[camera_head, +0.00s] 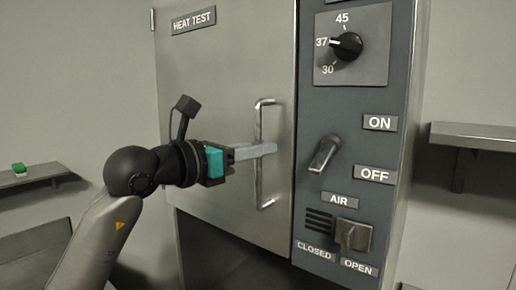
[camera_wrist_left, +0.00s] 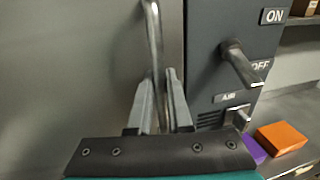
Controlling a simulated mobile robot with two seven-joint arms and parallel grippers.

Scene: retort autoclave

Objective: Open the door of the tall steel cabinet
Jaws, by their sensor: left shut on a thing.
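The tall steel cabinet's door (camera_head: 225,100) carries a "HEAT TEST" label and looks closed against its frame. Its vertical bar handle (camera_head: 264,188) is near the door's right edge. My left gripper (camera_head: 268,149) reaches in from the left and is shut on the handle at about its middle. In the left wrist view the handle (camera_wrist_left: 154,40) runs down between the two fingers (camera_wrist_left: 160,105). My right gripper is in neither view.
Right of the door is a dark control panel with a dial (camera_head: 346,46), an ON/OFF lever (camera_head: 324,155) and an AIR switch (camera_head: 352,236). Wall shelves stand at left (camera_head: 40,175) and right (camera_head: 480,135). An orange box (camera_wrist_left: 282,137) shows in the wrist view.

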